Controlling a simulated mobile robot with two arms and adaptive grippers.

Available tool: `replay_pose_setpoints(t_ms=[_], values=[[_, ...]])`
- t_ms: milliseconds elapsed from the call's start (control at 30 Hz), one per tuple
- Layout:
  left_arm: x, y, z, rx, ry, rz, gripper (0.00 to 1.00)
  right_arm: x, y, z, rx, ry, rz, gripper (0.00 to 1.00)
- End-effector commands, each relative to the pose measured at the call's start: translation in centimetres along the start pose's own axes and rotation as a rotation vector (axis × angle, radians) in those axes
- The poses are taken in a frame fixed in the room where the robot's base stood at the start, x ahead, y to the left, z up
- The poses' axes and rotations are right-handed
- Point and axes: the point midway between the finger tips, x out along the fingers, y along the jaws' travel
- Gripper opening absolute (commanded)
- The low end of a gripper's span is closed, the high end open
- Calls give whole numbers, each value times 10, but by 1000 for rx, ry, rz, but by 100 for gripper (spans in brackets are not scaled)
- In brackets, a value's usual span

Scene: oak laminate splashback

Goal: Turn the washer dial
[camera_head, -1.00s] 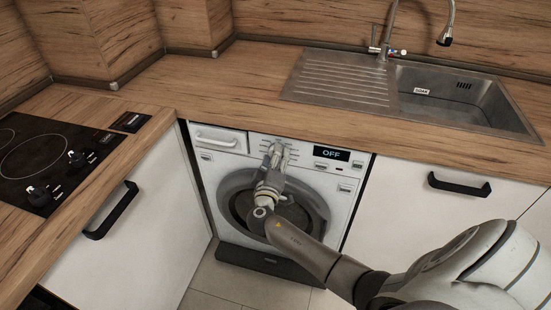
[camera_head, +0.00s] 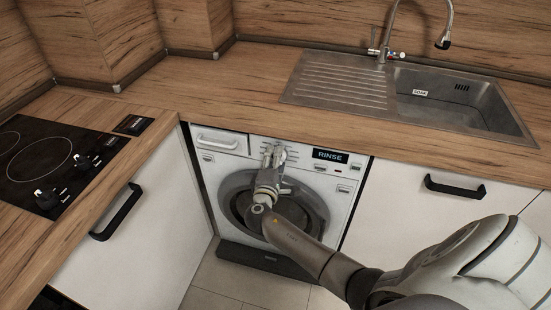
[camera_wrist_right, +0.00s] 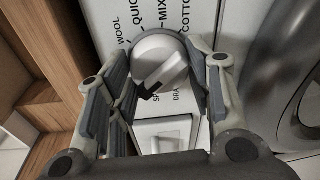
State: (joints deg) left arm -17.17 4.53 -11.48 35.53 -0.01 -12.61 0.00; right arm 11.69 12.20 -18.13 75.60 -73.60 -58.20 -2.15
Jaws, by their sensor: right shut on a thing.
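The white washer (camera_head: 213,170) stands under the worktop, and its display (camera_head: 330,156) reads RINSE. The dial's dark pointer mark faces the lower left of that view, close to the label starting with "S". The labels WOOL, QUICK, MIX and COTTON show around the dial, partly cut off or covered. In the head view my right gripper (camera_head: 273,154) hides the dial. My left gripper is not in view.
A white rectangular piece (camera_wrist_right: 165,133) lies just below the dial on the panel. The worktop (camera_head: 210,85) overhangs the washer, with a sink (camera_head: 455,95) on the right.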

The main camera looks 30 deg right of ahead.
Motion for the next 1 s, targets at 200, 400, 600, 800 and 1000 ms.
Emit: replay_pose_setpoints(t_ms=[200, 400, 600, 800, 1000], values=[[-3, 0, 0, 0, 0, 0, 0, 0, 0, -1, -53, -3, -7, 23], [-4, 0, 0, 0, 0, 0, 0, 0, -1, -1, -67, -4, -8, 23], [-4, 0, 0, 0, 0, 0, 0, 0, -1, -1, -66, -4, -8, 23], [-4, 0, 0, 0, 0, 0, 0, 0, -1, -1, -66, -4, -8, 64], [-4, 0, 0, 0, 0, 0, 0, 0, 0, 0, -66, -4, -7, 69]])
